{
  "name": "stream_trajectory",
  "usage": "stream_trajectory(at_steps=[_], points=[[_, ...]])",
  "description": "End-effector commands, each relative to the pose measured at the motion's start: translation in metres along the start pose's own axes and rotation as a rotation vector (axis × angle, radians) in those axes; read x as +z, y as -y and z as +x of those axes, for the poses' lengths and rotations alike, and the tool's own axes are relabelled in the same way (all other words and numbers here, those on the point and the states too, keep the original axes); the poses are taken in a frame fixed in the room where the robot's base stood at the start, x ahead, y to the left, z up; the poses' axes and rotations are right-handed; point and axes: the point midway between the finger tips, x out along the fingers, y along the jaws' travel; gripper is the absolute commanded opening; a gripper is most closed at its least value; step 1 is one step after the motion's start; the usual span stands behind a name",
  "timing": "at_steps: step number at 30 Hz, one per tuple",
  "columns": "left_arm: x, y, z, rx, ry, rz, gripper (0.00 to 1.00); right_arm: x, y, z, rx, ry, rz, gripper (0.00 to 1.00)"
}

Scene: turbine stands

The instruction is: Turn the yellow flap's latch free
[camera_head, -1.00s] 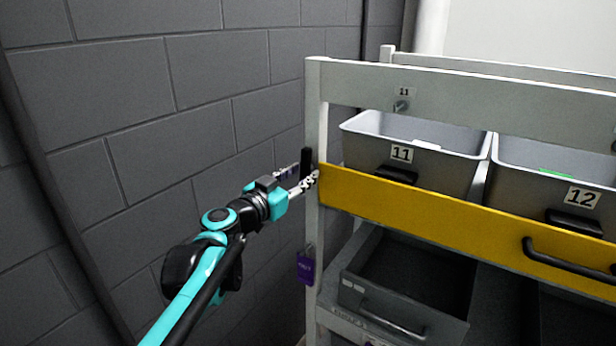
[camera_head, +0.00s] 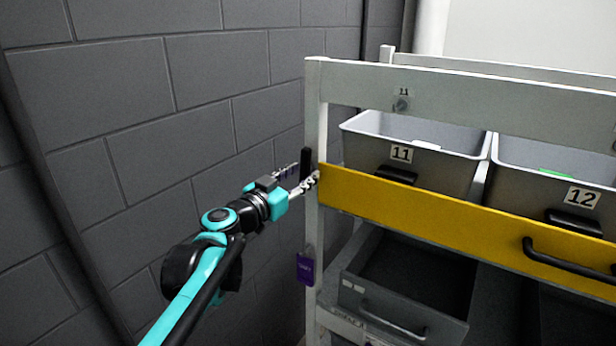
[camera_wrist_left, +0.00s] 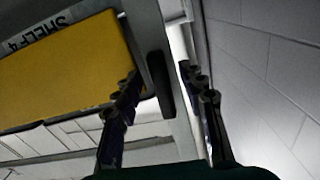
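The yellow flap (camera_head: 425,213) lies across the front of the shelf rack, closed below the grey bins. Its latch (camera_head: 306,160) is a black upright bar on the left post at the flap's left end. In the left wrist view the latch (camera_wrist_left: 161,88) is a dark bar beside the flap (camera_wrist_left: 62,72). My left gripper (camera_head: 302,187) is at the latch. In the wrist view its two fingers stand apart, one on each side of the latch, with gaps visible; I cannot tell how deep the latch sits between them. My right gripper is not in view.
Grey bins 11 (camera_head: 455,168) and 12 (camera_head: 535,186) sit behind the flap. A black handle (camera_head: 565,257) projects from the flap. An open grey drawer (camera_head: 400,317) is below. A purple tag (camera_head: 306,268) hangs on the post. A grey block wall (camera_head: 130,120) stands at left.

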Motion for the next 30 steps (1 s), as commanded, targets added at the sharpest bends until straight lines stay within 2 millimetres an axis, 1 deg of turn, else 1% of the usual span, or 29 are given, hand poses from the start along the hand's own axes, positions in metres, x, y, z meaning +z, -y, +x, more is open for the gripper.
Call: stream_trajectory(at_steps=[2,11,14,24,30], points=[[0.0,0.0,0.0,0.0,0.0,0.0,0.48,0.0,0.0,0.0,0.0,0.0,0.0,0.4],[0.0,0.0,-0.001,0.0,0.0,0.0,0.48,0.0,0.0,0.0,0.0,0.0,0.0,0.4],[0.0,0.001,-0.007,-0.001,0.0,0.0,0.48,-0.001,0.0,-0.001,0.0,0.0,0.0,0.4],[-0.001,0.001,-0.036,-0.001,0.0,0.0,0.48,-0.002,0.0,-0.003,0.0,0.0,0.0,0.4],[0.0,0.0,-0.049,-0.001,0.0,0.0,0.48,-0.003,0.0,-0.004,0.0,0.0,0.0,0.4]])
